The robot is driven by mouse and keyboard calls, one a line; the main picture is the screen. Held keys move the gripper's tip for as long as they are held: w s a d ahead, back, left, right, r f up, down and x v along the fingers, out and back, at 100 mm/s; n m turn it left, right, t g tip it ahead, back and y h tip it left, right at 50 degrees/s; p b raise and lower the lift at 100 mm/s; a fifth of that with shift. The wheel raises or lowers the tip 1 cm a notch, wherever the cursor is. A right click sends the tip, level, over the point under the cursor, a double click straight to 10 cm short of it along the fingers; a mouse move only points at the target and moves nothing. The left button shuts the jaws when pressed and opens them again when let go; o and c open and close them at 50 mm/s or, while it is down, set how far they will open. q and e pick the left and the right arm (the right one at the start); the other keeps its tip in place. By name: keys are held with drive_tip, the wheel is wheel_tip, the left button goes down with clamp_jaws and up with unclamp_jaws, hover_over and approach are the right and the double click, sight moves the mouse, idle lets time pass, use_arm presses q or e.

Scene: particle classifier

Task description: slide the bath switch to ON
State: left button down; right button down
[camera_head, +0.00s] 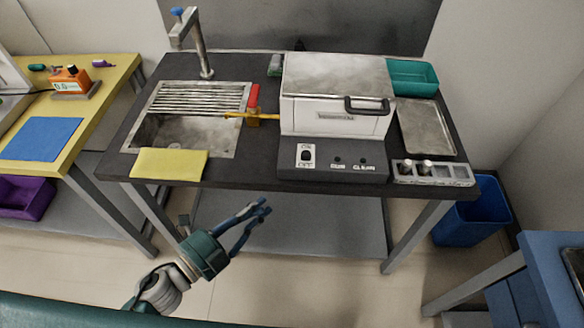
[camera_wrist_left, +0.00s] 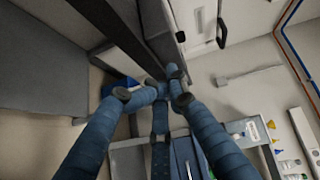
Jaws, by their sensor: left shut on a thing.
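The bath (camera_head: 340,117) is a white box with a metal lid and dark handle on the black-topped bench. On its dark front panel is a white switch plate (camera_head: 306,164), marked ON above and OFF below. The black switch knob (camera_head: 306,155) sits between the words; I cannot tell its exact setting. My left gripper (camera_head: 265,205) is in front of the bench, below and left of the switch, apart from it. Its fingers are shut; what they hold cannot be made out. In the left wrist view its blue fingertips (camera_wrist_left: 160,88) come close together. My right gripper is not in view.
A sink (camera_head: 185,132) with a yellow cloth (camera_head: 170,163) is left of the bath. A red-and-yellow item (camera_head: 254,105) stands between them. On the right are a metal tray (camera_head: 425,128), teal bin (camera_head: 412,76) and vial rack (camera_head: 433,180). The bench's front edge lies beyond my gripper.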

sight(306, 156)
use_arm(q)
drive_tip(key=r+m, duration=0.1)
drive_tip(key=s+d+r+m+h, duration=0.1)
drive_tip(key=r, duration=0.1)
drive_tip(key=d+r+m+h, duration=0.1)
drive_tip(key=shift+s+d+r+g, duration=0.25)
drive_tip(key=shift+s+g, duration=0.05)
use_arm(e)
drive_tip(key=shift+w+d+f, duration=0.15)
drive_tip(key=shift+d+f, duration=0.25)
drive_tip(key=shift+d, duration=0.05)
